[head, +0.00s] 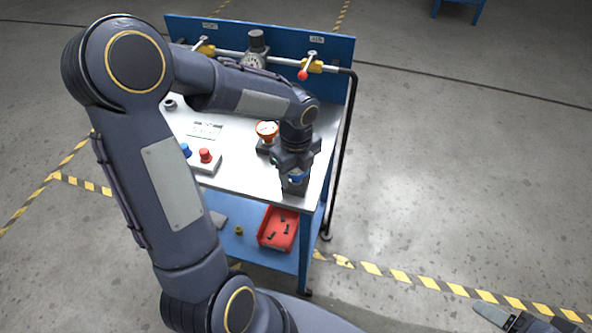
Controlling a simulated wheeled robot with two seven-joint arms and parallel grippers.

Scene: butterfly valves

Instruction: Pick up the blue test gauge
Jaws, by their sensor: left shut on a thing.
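The blue test gauge (296,178) is at the front right corner of the workbench top, mostly hidden by my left gripper. My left gripper (297,168) points down from above and is shut on the gauge. A dark stand (295,188) is just below the gauge; I cannot tell whether the gauge still touches it. Part of my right gripper (505,318) shows at the bottom right edge, low and away from the bench; its jaw opening is unclear.
An orange gauge (267,129) stands behind the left gripper. A button box (206,160) with blue and red buttons is to the left. A pipe (232,54) with yellow valves runs along the blue back panel (335,49). A red bin (279,229) is on the lower shelf.

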